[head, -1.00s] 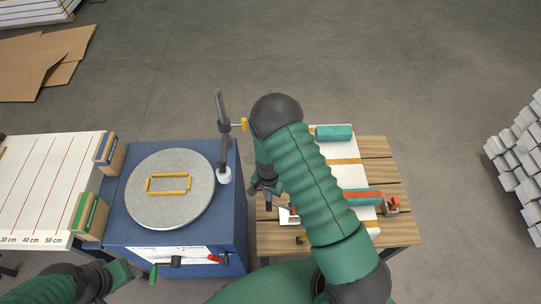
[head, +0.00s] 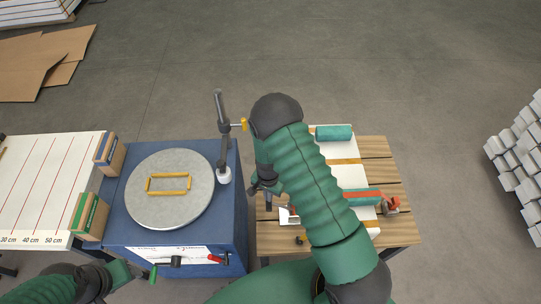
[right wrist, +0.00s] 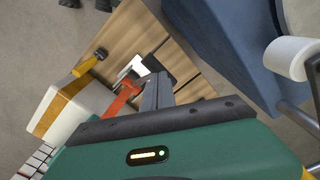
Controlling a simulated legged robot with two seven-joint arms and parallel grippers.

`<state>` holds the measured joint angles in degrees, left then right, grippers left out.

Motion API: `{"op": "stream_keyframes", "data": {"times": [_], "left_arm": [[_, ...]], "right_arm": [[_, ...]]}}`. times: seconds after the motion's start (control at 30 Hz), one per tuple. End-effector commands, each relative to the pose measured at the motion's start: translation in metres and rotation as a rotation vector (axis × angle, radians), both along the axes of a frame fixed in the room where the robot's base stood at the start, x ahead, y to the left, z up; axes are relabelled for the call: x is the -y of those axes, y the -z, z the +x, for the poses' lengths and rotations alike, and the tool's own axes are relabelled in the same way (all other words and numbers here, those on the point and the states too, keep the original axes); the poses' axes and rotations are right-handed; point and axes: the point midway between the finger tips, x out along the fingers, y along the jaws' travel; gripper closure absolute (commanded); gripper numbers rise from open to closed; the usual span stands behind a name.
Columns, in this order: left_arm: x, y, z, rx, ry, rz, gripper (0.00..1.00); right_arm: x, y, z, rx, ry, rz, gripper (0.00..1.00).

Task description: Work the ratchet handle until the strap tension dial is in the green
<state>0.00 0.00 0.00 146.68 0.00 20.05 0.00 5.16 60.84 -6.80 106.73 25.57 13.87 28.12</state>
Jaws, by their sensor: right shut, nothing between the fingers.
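A wooden bench (head: 405,232) at the right carries a white load (head: 355,175) with a red strap (head: 362,194) over it. A red metal fitting (right wrist: 122,98), apparently the ratchet, shows in the right wrist view beside the load. A small white plate (head: 288,215) lies by it and also shows in the right wrist view (right wrist: 137,66); I cannot read any dial. My right gripper (head: 264,188) is above the bench's left side. Its fingers (right wrist: 152,92) are shut and empty, close to the red fitting; contact is unclear. My left arm is at bottom left; its jaws are unclear.
A blue cabinet (head: 238,225) with a round grey plate (head: 150,208) and an upright post (head: 222,140) stands left of the bench. A red clamp (head: 391,205) is at the bench's right. A yellow tool with a black end (head: 301,239) lies near its front.

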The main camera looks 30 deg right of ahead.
Motion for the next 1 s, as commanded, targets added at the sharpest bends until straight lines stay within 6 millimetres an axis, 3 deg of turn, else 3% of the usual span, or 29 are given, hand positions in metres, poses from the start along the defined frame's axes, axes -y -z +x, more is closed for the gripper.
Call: {"op": "stream_keyframes", "data": {"times": [0.27, 1.0], "left_arm": [[0.000, 0.004, 0.000, 0.000, 0.000, 0.000, 0.46], [0.000, 0.045, 0.000, 0.000, 0.000, 0.000, 0.46]], "right_arm": [[-0.001, 0.005, 0.000, 0.000, 0.000, 0.000, 1.00], [-0.009, 0.057, 0.005, -0.003, 0.001, -0.001, 1.00]]}}
